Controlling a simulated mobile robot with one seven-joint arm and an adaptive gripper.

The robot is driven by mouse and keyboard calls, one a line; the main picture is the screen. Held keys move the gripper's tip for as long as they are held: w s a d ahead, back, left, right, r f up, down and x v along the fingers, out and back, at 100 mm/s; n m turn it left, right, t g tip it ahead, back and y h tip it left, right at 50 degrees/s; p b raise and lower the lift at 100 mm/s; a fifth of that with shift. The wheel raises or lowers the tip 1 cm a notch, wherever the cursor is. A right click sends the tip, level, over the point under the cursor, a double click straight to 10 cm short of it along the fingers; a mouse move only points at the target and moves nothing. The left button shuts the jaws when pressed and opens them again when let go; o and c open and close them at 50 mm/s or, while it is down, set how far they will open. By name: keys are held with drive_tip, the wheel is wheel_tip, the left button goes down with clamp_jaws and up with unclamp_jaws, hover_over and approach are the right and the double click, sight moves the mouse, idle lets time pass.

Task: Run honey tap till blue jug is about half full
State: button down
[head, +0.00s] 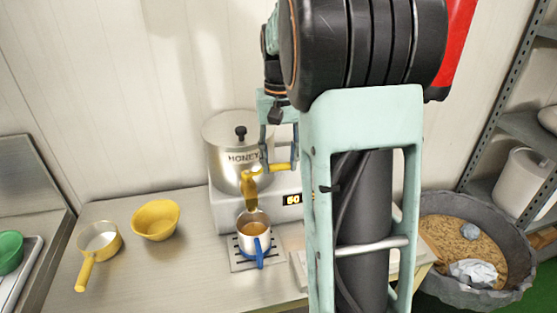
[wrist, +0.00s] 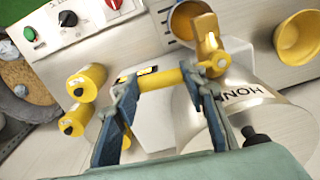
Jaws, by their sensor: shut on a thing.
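The honey pot (head: 228,178) is a steel vessel marked HONEY with a black-knobbed lid. Its yellow tap (head: 250,187) points down at the front and also shows in the wrist view (wrist: 209,50). My gripper (head: 279,166) is shut on the tap's yellow lever (wrist: 158,80), a bar between my fingers (wrist: 158,77). The blue jug (head: 254,239), pale with a blue handle, stands upright under the spout. Amber honey shows inside it, also in the wrist view (wrist: 187,22); its exact level is hard to judge.
The jug stands on a slotted drip tray (head: 240,265). A yellow bowl (head: 155,220) and a yellow-handled pan (head: 98,242) are at left. A grey tub (head: 455,288) stands right. My arm hides the counter's right part.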

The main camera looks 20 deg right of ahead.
drive_tip(key=shift+w+d+r+n, duration=0.1)
drive_tip(key=shift+w+d+n, duration=0.05)
drive_tip(key=shift+w+n, duration=0.3)
idle(0.5)
drive_tip(key=c, duration=1.2)
unclamp_jaws()
drive_tip(key=shift+s, duration=0.1)
wheel_tip(320, 180, up, 12)
drive_tip(key=shift+f, duration=0.1)
